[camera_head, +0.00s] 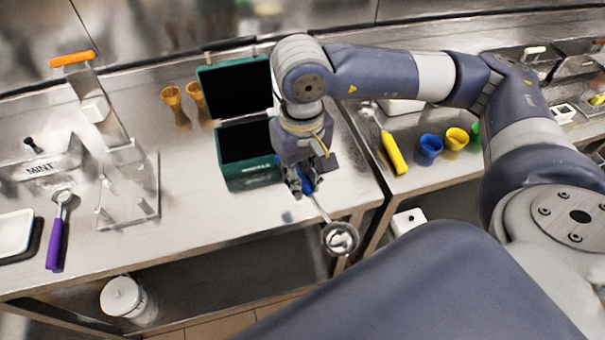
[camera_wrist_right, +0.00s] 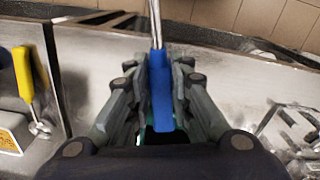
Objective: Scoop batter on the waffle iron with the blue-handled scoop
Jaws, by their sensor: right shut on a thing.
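The blue-handled scoop is in my right gripper (camera_head: 304,187), which is shut on its blue handle (camera_wrist_right: 161,100). Its shaft slants down to the right, and its round metal bowl (camera_head: 340,238) hangs out past the counter's front edge. The bowl looks pale and shiny inside; I cannot tell whether it holds batter. The green waffle iron (camera_head: 228,172) stands open on the counter with a black inside, its lid (camera_head: 203,80) raised at the back. My right gripper is just in front and to the right of it. No batter container is clearly recognisable. My left gripper is out of view.
A yellow-handled scoop (camera_head: 393,152) lies to the right, near blue (camera_head: 430,146) and yellow (camera_head: 456,138) cups. Waffle cones (camera_head: 172,97) stand behind left. A clear stand (camera_head: 130,205) and a purple-handled scoop (camera_head: 55,240) are further left. A white lidded tub (camera_head: 122,296) sits below the counter.

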